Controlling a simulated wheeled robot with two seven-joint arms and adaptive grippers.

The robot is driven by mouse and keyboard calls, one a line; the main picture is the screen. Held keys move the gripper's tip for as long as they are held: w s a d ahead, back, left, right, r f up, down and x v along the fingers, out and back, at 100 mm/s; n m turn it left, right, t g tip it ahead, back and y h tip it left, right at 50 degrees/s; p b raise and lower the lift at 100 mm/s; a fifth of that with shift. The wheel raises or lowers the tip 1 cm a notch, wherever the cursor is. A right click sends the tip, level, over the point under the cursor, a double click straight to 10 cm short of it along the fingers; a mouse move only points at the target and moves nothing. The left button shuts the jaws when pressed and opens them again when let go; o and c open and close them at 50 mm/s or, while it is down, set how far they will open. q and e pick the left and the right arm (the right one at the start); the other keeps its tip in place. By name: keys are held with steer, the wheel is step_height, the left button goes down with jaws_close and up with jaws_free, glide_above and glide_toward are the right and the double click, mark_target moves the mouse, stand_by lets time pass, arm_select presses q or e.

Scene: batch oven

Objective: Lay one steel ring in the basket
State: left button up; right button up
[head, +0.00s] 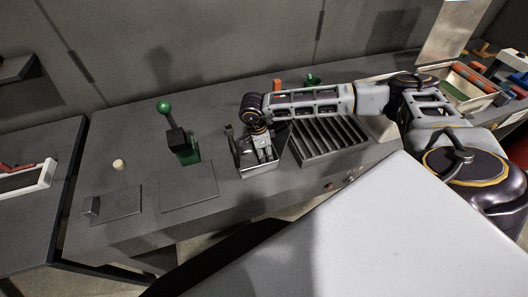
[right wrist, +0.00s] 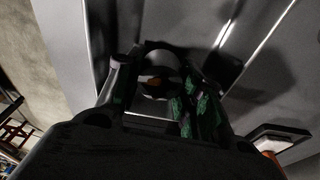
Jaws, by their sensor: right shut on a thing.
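The basket (head: 262,171) is a small open metal box on the grey counter, left of the slotted rack. My right gripper (head: 262,156) reaches down over it, with the fingertips at or just inside its opening. In the right wrist view the fingers (right wrist: 156,92) are closed around a dark grey curved band, which looks like the steel ring (right wrist: 160,50). The ring is too small and hidden to make out in the head view. I cannot tell whether it touches the basket floor. My left gripper is not in view.
A dark slotted rack (head: 327,137) stands right of the basket. A green-knobbed lever (head: 183,148) stands to its left, with a pale knob (head: 118,164) further left. A bin of coloured parts (head: 468,83) is at the far right. The counter's front left has flat plates.

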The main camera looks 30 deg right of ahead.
steer(key=shift+f, duration=0.15)
stand_by(0.4)
steer(key=o, duration=1.1)
steer(key=shift+w+a+r, duration=0.1)
steer(key=shift+a+r, duration=0.2)
steer(key=shift+r, duration=1.7)
steer(key=shift+w+a+r, duration=0.1)
steer(key=shift+a+r, duration=0.15)
steer(key=shift+r, duration=1.7)
steer(key=shift+w+a+r, duration=0.1)
steer(key=shift+a+r, duration=0.2)
steer(key=shift+r, duration=1.7)
